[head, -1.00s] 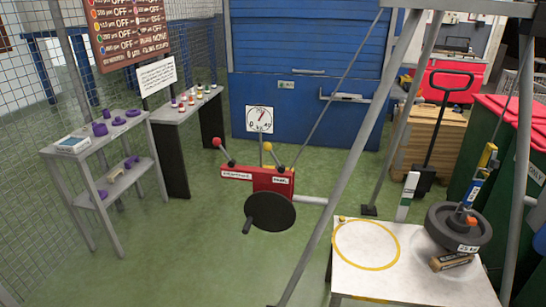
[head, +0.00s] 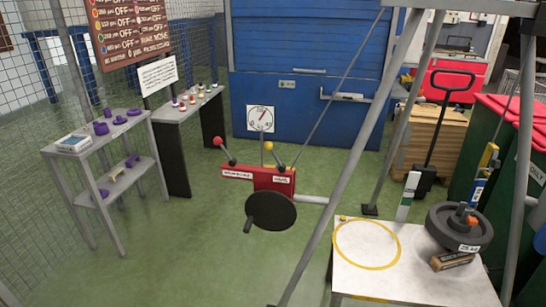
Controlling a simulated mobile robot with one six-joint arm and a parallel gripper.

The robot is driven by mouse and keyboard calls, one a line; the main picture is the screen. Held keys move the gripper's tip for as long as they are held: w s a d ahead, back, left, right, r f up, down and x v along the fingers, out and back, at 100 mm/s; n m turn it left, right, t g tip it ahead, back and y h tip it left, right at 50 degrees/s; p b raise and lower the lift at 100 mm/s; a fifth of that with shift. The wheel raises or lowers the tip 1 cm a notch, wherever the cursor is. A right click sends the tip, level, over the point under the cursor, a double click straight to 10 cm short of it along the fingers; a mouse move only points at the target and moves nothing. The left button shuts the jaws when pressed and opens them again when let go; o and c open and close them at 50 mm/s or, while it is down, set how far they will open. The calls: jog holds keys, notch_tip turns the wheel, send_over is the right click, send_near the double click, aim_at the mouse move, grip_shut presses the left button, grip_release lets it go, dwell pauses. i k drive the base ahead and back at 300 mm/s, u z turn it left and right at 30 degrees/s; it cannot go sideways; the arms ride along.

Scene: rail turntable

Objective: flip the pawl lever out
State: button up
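A red box (head: 258,178) stands at the middle of the head view, with two white labels on its face. Their lettering is too blurred to read surely. A lever with a red knob (head: 218,142) rises from its left end, tilted up and left. A lever with a yellow knob (head: 267,146) rises near its right label, also leaning up and left from a dark hub. I cannot tell for certain which is the pawl lever. A black disc with a crank handle (head: 270,210) is on the box's front. My gripper is not in view.
A round dial (head: 260,118) stands behind the box. Grey slanting poles (head: 352,150) rise to its right. A white table (head: 415,275) with a yellow ring and a dark round weight (head: 460,225) is at front right. Shelves (head: 100,150) stand left. Green floor between is open.

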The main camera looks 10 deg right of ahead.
aim_at(268, 146)
jog(key=u, duration=0.45)
jog(key=k, duration=1.35)
jog(key=u, duration=0.3)
jog(key=i, duration=1)
jog(key=u, duration=0.5)
jog(key=i, duration=0.55)
jog(key=u, duration=0.4)
